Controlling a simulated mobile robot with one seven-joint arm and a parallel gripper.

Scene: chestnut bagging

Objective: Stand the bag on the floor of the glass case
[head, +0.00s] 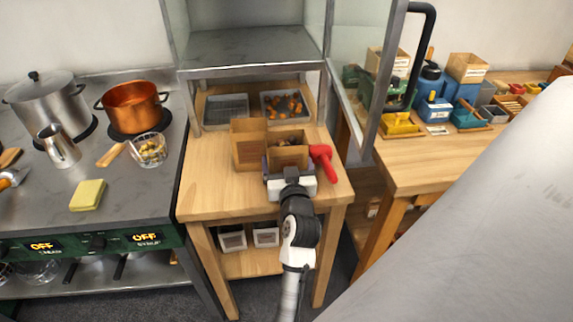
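The glass case (250,47) stands at the back above the wooden table; its grey floor looks bare. Its glass door (365,60) stands open to the right. A brown paper bag (288,157) with chestnuts showing in its open top is upright on or just above the table; I cannot tell whether it touches. A taller brown bag or box (248,145) is just left of it. My gripper (289,178) is at the near side of the chestnut bag. Its fingers are mostly hidden, so whether it grips the bag is unclear.
A red-handled tool (322,162) lies right of the bag. Trays (226,112) and (285,105) sit under the case, the right one holding orange pieces. A stove with pots (133,107) is left; a cluttered workbench (440,150) is right. The table's front left is clear.

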